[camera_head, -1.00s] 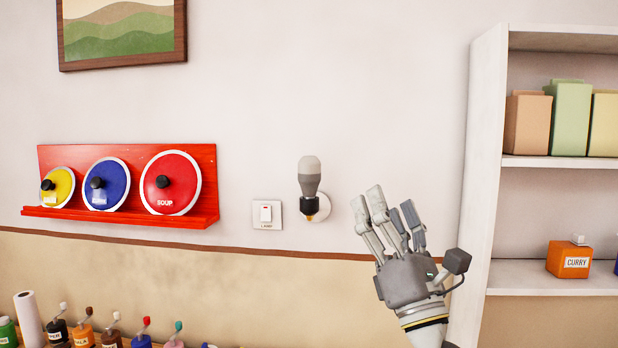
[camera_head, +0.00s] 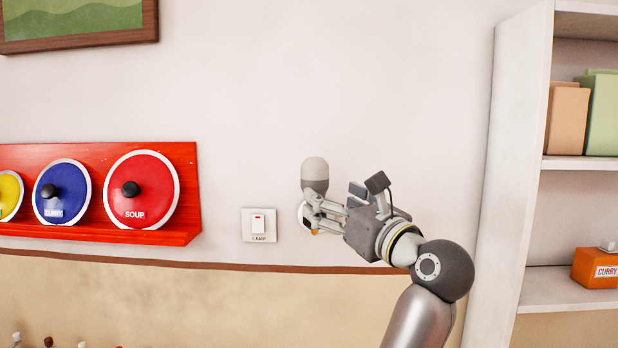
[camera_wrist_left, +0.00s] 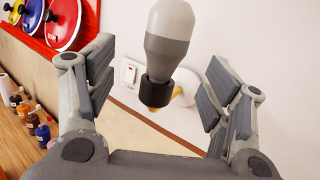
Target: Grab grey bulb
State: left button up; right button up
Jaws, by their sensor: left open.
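The grey bulb (camera_head: 315,172) has a pale rounded top and a darker grey lower body. It stands upright in a wall lamp holder, right of the light switch. My left gripper (camera_head: 312,214) reaches in from the right, its fingers at the bulb's lower part and covering most of the holder. In the left wrist view the bulb (camera_wrist_left: 168,38) is between the two spread fingers (camera_wrist_left: 158,68), with a gap on both sides. Its black collar (camera_wrist_left: 156,91) shows below it. The gripper is open and holds nothing. My right gripper is not in view.
The white switch (camera_head: 258,224) marked LAMP is close left of the bulb. A red rack (camera_head: 190,200) with coloured lids hangs further left. A white shelf unit (camera_head: 508,170) stands right of my arm. The wall above the bulb is bare.

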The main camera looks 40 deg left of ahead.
aim_at(322, 185)
pick_arm(q)
jog(key=shift+r+p+x, duration=0.15)
jog(key=shift+p+x, duration=0.1)
jog(key=shift+x, duration=0.35)
jog(key=shift+r+p+x, duration=0.15)
jog(key=shift+p+x, duration=0.05)
jog(key=shift+x, duration=0.45)
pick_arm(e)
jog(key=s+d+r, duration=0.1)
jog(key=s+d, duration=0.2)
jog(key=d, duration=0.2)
pick_arm(q)
jog(key=w+a+p, duration=0.1)
jog(key=a+r+p, duration=0.1)
jog(key=shift+w+a+p, duration=0.3)
jog(key=shift+w+p, duration=0.1)
jog(key=shift+p+x, duration=0.5)
jog(key=shift+x, duration=0.35)
jog(key=shift+w+a+f, duration=0.2)
jog(key=shift+w+a, duration=0.05)
jog(key=shift+a, duration=0.15)
jog(key=shift+d, duration=0.1)
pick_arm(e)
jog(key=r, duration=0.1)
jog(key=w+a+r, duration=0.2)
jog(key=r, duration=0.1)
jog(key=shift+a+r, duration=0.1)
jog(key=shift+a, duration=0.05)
